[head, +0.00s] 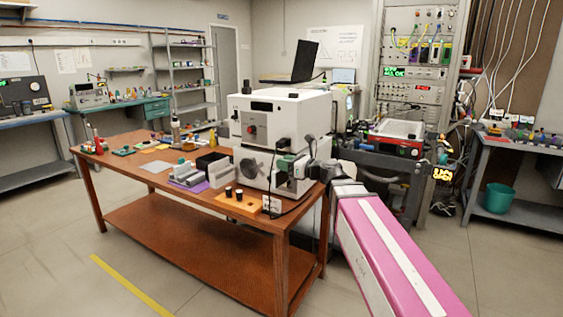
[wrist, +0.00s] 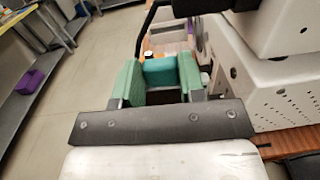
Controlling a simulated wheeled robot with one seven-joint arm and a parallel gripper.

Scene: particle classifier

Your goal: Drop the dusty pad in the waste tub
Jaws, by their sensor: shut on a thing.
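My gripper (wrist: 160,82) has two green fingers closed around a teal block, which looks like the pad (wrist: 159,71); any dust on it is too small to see. In the head view my gripper (head: 286,165) is at the front right of the white machine, above the wooden table's right end. The held pad cannot be made out clearly there. A teal round tub (head: 498,198), which looks like the waste tub, stands on the lower shelf of the grey bench at the far right, well away from my gripper. Its inside is hidden.
The white machine (head: 285,115) stands close beside my gripper. The wooden table (head: 140,185) holds small boxes, bottles and an orange board (head: 234,203) with black caps. A dark cart (head: 385,165) stands behind my arm. A purple bin (wrist: 31,82) sits on a shelf at left. Open floor lies front left.

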